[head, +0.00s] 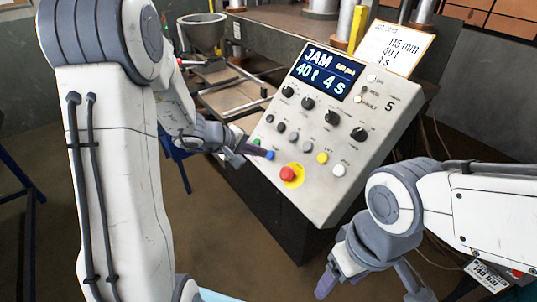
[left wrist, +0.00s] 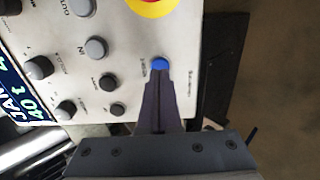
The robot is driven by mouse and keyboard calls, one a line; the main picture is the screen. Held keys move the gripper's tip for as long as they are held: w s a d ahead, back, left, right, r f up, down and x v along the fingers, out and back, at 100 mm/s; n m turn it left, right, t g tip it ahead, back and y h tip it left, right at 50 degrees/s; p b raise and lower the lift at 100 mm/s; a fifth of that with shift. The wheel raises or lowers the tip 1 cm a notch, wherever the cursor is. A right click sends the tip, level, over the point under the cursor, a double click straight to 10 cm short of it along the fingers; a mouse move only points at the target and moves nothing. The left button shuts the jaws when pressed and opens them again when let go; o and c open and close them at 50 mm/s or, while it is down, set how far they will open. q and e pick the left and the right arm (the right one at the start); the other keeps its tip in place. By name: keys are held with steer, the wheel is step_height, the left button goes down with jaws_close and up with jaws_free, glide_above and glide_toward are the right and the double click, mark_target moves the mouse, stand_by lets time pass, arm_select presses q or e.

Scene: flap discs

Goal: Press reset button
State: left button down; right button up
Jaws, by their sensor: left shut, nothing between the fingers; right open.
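The grey control panel (head: 318,135) tilts up toward me, its display reading JAM, 40 t, 4 s. A blue button (head: 270,155) sits near its lower left edge; its small label is not readable. My left gripper (head: 258,151) is shut and empty, its fingertips right at the blue button. In the left wrist view the blue button (left wrist: 160,63) shows just beyond the closed fingertips (left wrist: 160,83); I cannot tell whether they touch it. My right gripper (head: 368,284) is open and empty, low in front of the panel.
A red emergency knob on a yellow ring (head: 298,174) is right of the blue button. Yellow (head: 322,158) and white (head: 339,170) buttons and several black knobs share the panel. A paper card (head: 392,50) stands behind it. A press with a grey bowl (head: 203,35) is at the back.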

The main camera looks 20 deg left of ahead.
arm_select(q)
steer(key=shift+b+x, duration=0.75)
steer(key=shift+x, duration=0.1)
stand_by(0.4)
steer(key=shift+f+b, duration=0.15)
steer(key=shift+b, duration=0.35)
stand_by(0.4)
stand_by(0.4)
steer(key=shift+s+a+r, duration=0.3)
steer(key=shift+r, duration=0.25)
steer(key=p+v, duration=0.2)
steer(key=v, duration=0.4)
steer(key=shift+s+r, duration=0.15)
steer(key=shift+s, duration=0.1)
steer(key=shift+a, duration=0.1)
